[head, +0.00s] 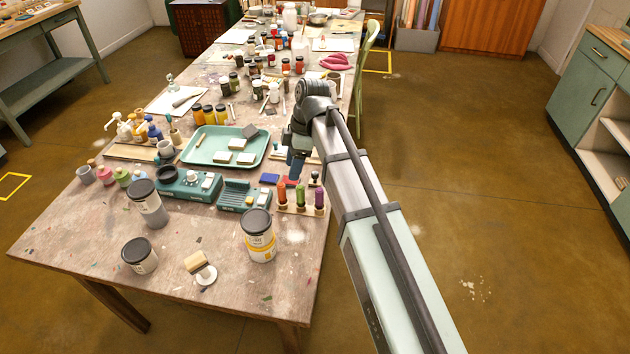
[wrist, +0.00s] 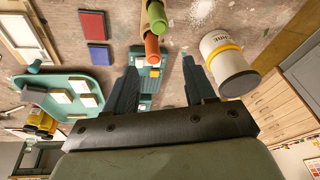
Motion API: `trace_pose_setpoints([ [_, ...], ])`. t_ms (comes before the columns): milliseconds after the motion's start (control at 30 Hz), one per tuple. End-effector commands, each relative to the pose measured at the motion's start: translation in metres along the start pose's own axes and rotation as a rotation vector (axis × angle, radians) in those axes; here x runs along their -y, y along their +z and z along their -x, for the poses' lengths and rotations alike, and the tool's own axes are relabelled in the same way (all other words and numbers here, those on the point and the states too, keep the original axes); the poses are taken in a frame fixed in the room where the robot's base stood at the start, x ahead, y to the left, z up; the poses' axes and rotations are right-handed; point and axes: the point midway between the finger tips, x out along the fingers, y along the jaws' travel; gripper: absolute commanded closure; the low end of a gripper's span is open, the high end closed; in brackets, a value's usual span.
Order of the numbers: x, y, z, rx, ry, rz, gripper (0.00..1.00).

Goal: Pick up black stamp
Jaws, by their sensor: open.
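A small dark-handled piece (head: 315,178) stands just behind the stamp rack in the head view. It may be the black stamp, but it is too small to be sure. The rack holds an orange stamp (head: 282,193), a green stamp (head: 300,196) and a purple stamp (head: 319,199), upright. My gripper (head: 294,172) hangs above the table's right side, near the ink pads and rack. In the wrist view my gripper (wrist: 160,88) is open, with nothing held between its fingers. The green stamp (wrist: 155,14) and orange stamp (wrist: 152,48) show beyond the fingers; no black stamp is clear there.
A blue pad (head: 269,178) and a red pad (wrist: 92,25) lie near the rack. A teal tray (head: 190,155) with pale blocks is at left. A yellow-banded jar (head: 258,238) stands in front of the rack. Teal devices (head: 190,190) crowd the left.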

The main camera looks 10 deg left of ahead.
Motion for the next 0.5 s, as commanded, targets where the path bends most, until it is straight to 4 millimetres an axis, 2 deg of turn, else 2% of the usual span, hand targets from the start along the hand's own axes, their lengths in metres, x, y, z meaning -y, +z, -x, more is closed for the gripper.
trace_pose_setpoints([
  [33,-0.022,0.017,0.003,0.029,0.007,-0.038,0.45],
  [100,-0.046,0.036,0.005,0.085,0.021,-0.095,0.45],
  [200,-0.067,0.048,0.007,0.162,0.046,-0.161,0.45],
  [367,-0.078,0.065,0.013,0.249,0.095,-0.274,0.45],
  [500,-0.079,0.067,0.013,0.256,0.112,-0.332,0.45],
])
